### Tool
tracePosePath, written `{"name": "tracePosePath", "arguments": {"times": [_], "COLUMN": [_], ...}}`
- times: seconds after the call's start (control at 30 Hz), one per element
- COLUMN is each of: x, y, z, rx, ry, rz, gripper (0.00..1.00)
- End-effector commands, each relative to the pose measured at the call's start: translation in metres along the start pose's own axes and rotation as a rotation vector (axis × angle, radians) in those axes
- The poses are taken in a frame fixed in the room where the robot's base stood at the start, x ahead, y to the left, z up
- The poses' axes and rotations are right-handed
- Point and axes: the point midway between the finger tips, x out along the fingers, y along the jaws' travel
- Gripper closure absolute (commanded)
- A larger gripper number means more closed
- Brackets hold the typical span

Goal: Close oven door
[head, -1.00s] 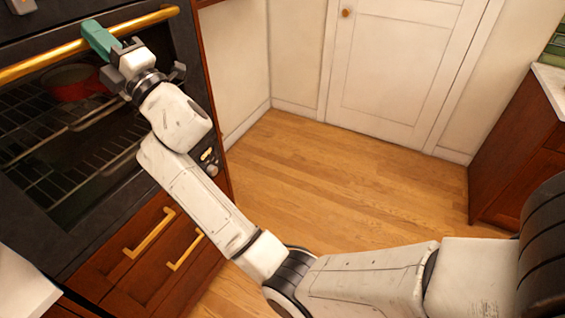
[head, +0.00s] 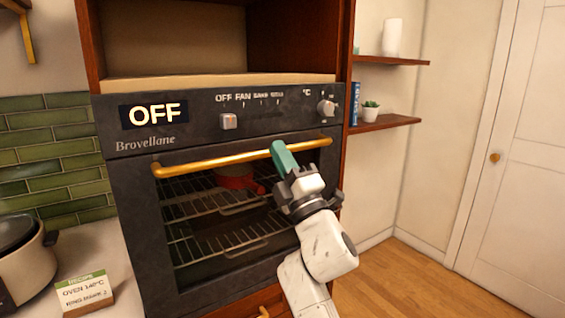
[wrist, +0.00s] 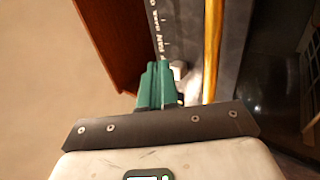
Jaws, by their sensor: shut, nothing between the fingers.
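The oven door (head: 152,235) is dark with a glass window, and it stands upright, apparently flush with the oven front. Its long gold handle (head: 225,161) runs across the top; it also shows in the wrist view (wrist: 212,45). My gripper (head: 277,147) has green fingers that are together and empty, at the right part of the handle. In the wrist view the fingers (wrist: 157,72) lie beside the handle, not around it; I cannot tell whether they touch it. Through the window a red pot (head: 236,178) shows on a rack.
The control panel (head: 200,119) above the door reads OFF and has two knobs. A counter at left holds a pot-like cooker (head: 28,262) and a recipe card (head: 85,292). Shelves (head: 385,123) stand at right. The wooden floor (head: 400,280) at right is clear.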

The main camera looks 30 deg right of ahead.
Motion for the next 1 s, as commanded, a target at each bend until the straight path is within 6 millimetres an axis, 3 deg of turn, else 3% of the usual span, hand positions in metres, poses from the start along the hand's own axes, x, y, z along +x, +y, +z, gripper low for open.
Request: {"name": "tracePosePath", "arguments": {"times": [0.4, 0.6, 0.87, 1.0], "x": [-0.037, -0.05, -0.054, -0.065], "y": [0.046, 0.06, 0.062, 0.05], "z": [0.001, 0.0, 0.0, 0.01], "rx": [0.0, 0.001, 0.005, 0.071], "ry": [-0.003, -0.001, -0.002, -0.069], "rz": [-0.002, -0.002, -0.002, -0.043], "gripper": [1.0, 1.0, 1.0, 1.0]}}
